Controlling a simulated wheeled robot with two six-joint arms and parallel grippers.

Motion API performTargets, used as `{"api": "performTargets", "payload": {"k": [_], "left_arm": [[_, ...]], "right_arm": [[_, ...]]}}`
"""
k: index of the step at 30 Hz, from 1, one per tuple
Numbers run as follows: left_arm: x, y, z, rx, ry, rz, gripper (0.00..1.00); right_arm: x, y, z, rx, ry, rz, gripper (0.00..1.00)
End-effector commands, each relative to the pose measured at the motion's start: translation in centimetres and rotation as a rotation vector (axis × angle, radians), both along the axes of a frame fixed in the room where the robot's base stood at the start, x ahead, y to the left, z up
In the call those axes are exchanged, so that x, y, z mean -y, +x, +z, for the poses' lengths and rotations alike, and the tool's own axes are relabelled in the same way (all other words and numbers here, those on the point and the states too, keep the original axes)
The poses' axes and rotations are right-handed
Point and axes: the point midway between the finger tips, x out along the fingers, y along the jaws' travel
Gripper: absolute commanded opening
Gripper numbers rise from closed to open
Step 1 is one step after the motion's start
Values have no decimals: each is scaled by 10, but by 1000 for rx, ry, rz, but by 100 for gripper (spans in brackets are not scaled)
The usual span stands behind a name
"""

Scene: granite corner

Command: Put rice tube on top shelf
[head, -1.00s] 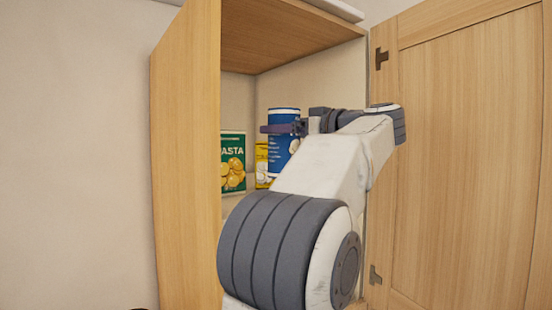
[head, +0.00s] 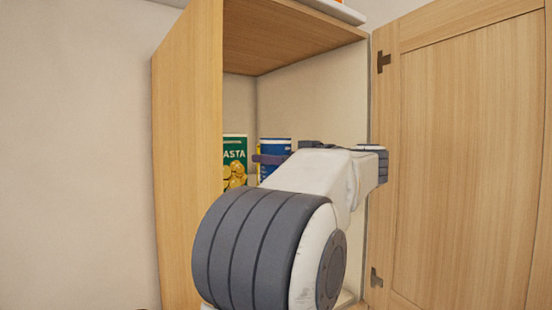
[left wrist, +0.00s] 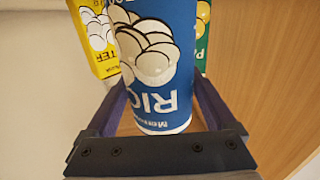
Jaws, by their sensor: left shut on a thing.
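The rice tube (head: 275,147) is a blue cylinder with a white rim, inside the open cabinet. My left gripper (head: 268,159) is around it, and its purple finger shows across the tube's side. In the left wrist view the tube (left wrist: 153,50) stands between the two fingers of my left gripper (left wrist: 157,95), which is shut on it. The tube's lower part is hidden by my arm in the head view. I cannot tell whether its base touches the shelf. My right gripper is not in view.
A green pasta box (head: 235,148) stands left of the tube, near the cabinet's left wall (head: 187,150). A yellow box (left wrist: 93,38) shows beside the tube in the left wrist view. The cabinet door (head: 470,160) is open at the right. Space above the tube is clear.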

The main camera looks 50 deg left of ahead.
Motion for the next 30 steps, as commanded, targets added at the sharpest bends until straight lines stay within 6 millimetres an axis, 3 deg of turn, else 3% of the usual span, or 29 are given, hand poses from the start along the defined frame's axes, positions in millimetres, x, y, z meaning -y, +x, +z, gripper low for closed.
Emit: {"api": "performTargets", "payload": {"k": [2,3,4,14,30], "left_arm": [[0,0,-2,1,2,0,1],[0,0,-4,0,0,0,93],[0,0,-3,0,0,0,100],[0,0,4,0,0,1,100],[102,6,-1,1,-1,-5,100]], "right_arm": [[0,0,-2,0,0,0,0],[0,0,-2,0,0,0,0],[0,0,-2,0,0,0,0],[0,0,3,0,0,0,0],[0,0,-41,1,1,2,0]]}}
